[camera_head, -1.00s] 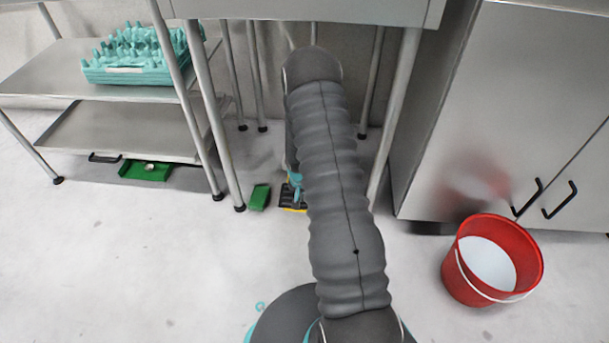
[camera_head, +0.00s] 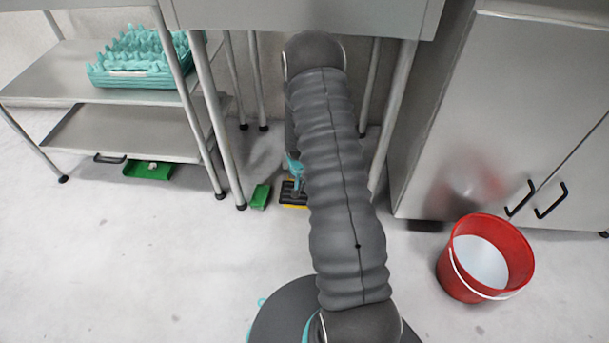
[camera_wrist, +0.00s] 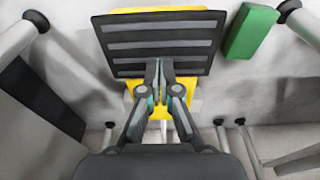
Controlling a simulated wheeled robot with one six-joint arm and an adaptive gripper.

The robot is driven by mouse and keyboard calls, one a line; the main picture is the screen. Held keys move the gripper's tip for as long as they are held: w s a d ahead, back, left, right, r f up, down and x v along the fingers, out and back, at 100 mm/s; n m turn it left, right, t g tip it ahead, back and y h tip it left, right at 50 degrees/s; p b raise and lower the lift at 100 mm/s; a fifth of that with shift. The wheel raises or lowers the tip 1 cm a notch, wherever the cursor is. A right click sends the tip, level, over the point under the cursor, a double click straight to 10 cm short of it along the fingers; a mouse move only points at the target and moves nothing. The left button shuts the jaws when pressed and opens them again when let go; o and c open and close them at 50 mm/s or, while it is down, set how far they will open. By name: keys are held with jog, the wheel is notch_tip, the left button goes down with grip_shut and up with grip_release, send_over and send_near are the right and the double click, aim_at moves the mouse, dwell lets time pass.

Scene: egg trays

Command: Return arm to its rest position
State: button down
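My grey ribbed arm stands in the middle of the head view, reaching away from me to a bend under the front edge of a steel table (camera_head: 300,12). Its far part hangs down behind the bend and is mostly hidden. In the wrist view my gripper (camera_wrist: 161,68) points toward the floor, its two fingers drawn together with nothing seen between them. Beyond the fingers is a black ridged plate on a yellow base (camera_wrist: 160,28). The same black and yellow thing shows on the floor in the head view (camera_head: 292,197), partly covered by my arm.
A green block (camera_head: 260,197) lies beside the black and yellow thing. A steel rack (camera_head: 45,75) with teal egg trays (camera_head: 130,76) stands left, a green tray (camera_head: 146,170) beneath. A red bucket (camera_head: 450,277) and steel cabinet (camera_head: 530,90) are right. The front-left floor is clear.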

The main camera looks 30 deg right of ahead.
dwell(0.4)
jog(key=shift+s, duration=0.15)
jog(key=s+a+n+g, duration=0.1)
jog(key=s+n+g, duration=0.1)
jog(key=s, duration=0.5)
jog(key=s+a+r+n+t+p, duration=0.1)
jog(key=s+a+r, duration=0.4)
jog(key=r, duration=1.1)
jog(key=s+a+r+n+t+p, duration=0.2)
jog(key=s+a+r, duration=0.3)
jog(key=r, duration=1.2)
jog(key=s+a+r+n+t+y+p, duration=0.1)
jog(key=s+a+r+t, duration=0.2)
jog(key=s+r, duration=0.7)
notch_tip(320, 180, up, 8)
jog(key=a, duration=0.2)
jog(key=shift+s+a+f+n+p, duration=0.25)
jog(key=shift+s+a+n+p, duration=0.1)
jog(key=shift+s+n, duration=0.05)
